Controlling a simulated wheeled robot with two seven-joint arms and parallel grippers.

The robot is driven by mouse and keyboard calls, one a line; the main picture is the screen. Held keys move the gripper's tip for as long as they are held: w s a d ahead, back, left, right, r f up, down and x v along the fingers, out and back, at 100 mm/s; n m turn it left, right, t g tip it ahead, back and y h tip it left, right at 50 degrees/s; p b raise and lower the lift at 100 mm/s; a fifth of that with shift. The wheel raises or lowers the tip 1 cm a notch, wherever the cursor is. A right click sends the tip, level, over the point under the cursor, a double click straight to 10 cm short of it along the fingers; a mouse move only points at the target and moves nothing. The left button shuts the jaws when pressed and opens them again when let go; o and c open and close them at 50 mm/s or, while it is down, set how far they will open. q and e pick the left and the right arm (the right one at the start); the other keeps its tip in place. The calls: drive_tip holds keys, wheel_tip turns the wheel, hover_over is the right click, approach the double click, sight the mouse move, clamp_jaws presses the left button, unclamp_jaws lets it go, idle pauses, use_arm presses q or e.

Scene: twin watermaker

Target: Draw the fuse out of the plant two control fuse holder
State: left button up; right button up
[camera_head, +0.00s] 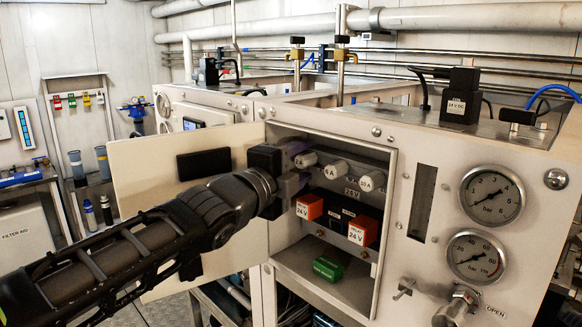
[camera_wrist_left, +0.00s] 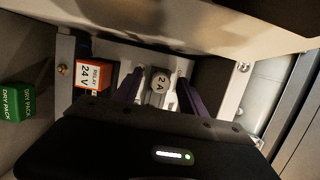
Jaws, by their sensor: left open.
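An open control box (camera_head: 393,215) holds a row of white fuse caps under its top. One cap reads 6 A (camera_head: 338,168), the right one looks like 10 A (camera_head: 371,180), and the left cap (camera_head: 306,159) has no legible label. My left gripper (camera_head: 294,172) is at the left of this row, partly inside the box. In the left wrist view, a cap marked 2 A (camera_wrist_left: 158,84) sits between its two open purple fingers (camera_wrist_left: 160,92). I cannot tell whether they touch it. I cannot tell whether this is the left cap of the head view. My right gripper is not in view.
Orange 24 V relays (camera_head: 309,207) sit just below the caps, with a green dry pack (camera_head: 328,268) on the shelf beneath. The open door (camera_head: 150,185) stands left, behind my arm. Gauges (camera_head: 492,195) and a valve handle (camera_head: 456,305) are on the right panel.

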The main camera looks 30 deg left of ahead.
sight(296, 160)
use_arm(q)
drive_tip(key=shift+w, duration=0.2)
clamp_jaws()
idle(1.0)
idle(0.3)
drive_tip(key=shift+s+a+r+p, duration=0.1)
drive_tip(key=shift+s+a+p, duration=0.1)
drive_tip(key=shift+s+p, duration=0.35)
drive_tip(key=shift+s+a+p, duration=0.3)
drive_tip(key=shift+s+p, duration=0.1)
drive_tip(key=shift+s, duration=0.55)
drive_tip(key=shift+s+a+p, duration=0.3)
drive_tip(key=shift+s+p, duration=0.1)
drive_tip(key=shift+s, duration=0.5)
drive_tip(key=shift+s+a, duration=0.15)
drive_tip(key=shift+s, duration=0.3)
